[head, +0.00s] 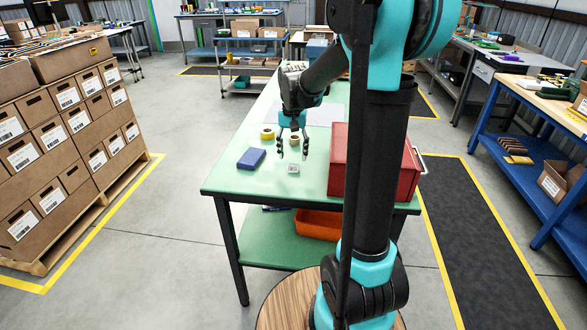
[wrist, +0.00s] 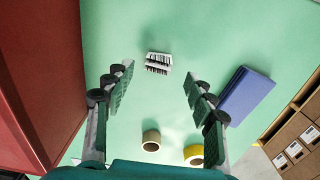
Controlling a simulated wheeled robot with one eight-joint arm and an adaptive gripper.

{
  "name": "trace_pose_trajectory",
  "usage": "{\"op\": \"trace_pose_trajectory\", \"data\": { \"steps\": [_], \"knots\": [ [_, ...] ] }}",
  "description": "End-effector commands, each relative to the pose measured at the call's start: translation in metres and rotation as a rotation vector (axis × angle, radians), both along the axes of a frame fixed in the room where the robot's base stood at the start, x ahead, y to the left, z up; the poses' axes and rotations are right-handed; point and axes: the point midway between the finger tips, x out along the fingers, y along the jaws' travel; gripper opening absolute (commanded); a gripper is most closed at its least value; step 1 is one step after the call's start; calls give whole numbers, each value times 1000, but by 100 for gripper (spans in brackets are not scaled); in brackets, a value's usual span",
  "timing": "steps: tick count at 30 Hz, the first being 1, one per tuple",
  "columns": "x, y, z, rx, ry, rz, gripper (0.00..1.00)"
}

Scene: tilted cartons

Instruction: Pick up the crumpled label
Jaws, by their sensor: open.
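The crumpled label (head: 293,169) is a small white piece with dark bars on the green tabletop, near the table's front edge. In the wrist view the label (wrist: 158,63) lies flat on the green surface, beyond the fingertips and roughly midway between them. My gripper (head: 292,148) is open and empty above the table. In the wrist view its two fingers (wrist: 160,82) stand wide apart with nothing between them. The label is fully visible and not touched by the fingers.
A red box (head: 340,160) stands right of the label on the green table (head: 225,185). A blue-purple block (head: 251,158) lies to the left. A yellow tape roll (head: 267,133) and a tan tape roll (wrist: 151,140) are near the gripper.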

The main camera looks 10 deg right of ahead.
Motion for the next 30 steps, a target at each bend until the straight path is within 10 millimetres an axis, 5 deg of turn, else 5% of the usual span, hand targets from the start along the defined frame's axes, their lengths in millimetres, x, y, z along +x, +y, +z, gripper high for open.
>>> {"op": "trace_pose_trajectory", "data": {
  "steps": [9,19,27,30],
  "knots": [
    [1,-2,-41,0,0,0,55],
    [1,-2,-49,0,0,0,55],
    [1,-2,-49,0,0,0,24],
    [1,-2,-49,0,0,0,22]
  ]
}}
